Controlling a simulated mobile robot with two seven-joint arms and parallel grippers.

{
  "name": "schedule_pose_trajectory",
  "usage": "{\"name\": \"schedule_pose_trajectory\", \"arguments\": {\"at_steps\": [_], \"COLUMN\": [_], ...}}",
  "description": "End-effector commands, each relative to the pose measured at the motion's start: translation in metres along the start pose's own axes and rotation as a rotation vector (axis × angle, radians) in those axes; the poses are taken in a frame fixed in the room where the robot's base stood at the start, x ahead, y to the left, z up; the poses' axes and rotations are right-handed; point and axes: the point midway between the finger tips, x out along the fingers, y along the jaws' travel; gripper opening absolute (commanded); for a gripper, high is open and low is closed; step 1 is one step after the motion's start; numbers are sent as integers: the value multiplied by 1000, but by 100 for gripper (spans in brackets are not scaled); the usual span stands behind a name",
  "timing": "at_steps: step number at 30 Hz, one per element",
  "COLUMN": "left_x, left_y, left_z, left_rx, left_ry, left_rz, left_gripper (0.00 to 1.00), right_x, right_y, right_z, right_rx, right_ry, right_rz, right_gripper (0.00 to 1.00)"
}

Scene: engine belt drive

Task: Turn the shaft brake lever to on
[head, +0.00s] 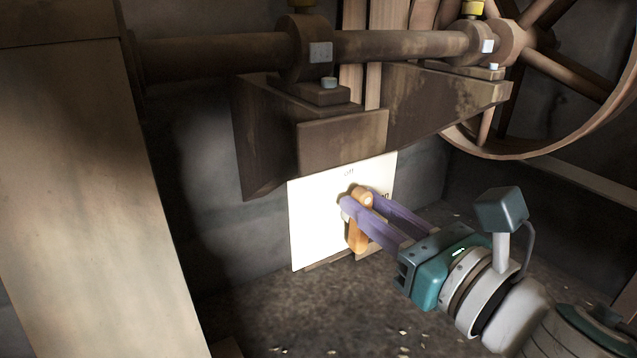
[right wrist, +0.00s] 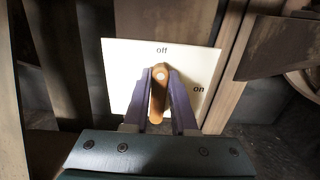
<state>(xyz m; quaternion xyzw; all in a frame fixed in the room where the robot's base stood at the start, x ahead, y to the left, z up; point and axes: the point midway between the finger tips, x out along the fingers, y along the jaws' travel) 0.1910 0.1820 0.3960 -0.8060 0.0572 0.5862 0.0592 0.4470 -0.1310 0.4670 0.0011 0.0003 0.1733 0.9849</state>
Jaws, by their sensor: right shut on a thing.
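The shaft brake lever (head: 357,238) is an orange-brown bar on a white plate (head: 312,222) low on the wall. The plate reads "off" at the top and "on" at the right. In the right wrist view the lever (right wrist: 157,98) runs nearly straight up and down under "off", away from "on", with a pale round spot near its upper end. My right gripper (head: 355,199) is shut on the lever, with one purple finger on each side, as the right wrist view (right wrist: 160,76) also shows. The fingers hide part of the lever and of "on". My left gripper is out of view.
A shaft (head: 400,46) in bearings runs above the plate on a dark bracket (head: 420,108). A large spoked wheel (head: 560,145) stands at the upper right. A pale post (head: 85,190) fills the left. Open floor lies below the plate.

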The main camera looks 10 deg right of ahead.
Motion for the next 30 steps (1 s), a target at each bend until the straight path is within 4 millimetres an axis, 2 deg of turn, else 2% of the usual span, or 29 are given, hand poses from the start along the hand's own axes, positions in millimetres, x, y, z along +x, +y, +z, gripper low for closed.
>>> {"name": "schedule_pose_trajectory", "arguments": {"at_steps": [11, 30], "left_x": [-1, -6], "left_y": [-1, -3], "left_z": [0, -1], "left_rx": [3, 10], "left_ry": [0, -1], "left_rz": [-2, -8], "left_gripper": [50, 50], "right_x": [0, 0], "right_y": [-4, -18], "right_z": [0, -6], "right_rx": [136, 725], "right_ry": [-1, -1], "right_rz": [1, 1], "right_gripper": [0, 0]}}
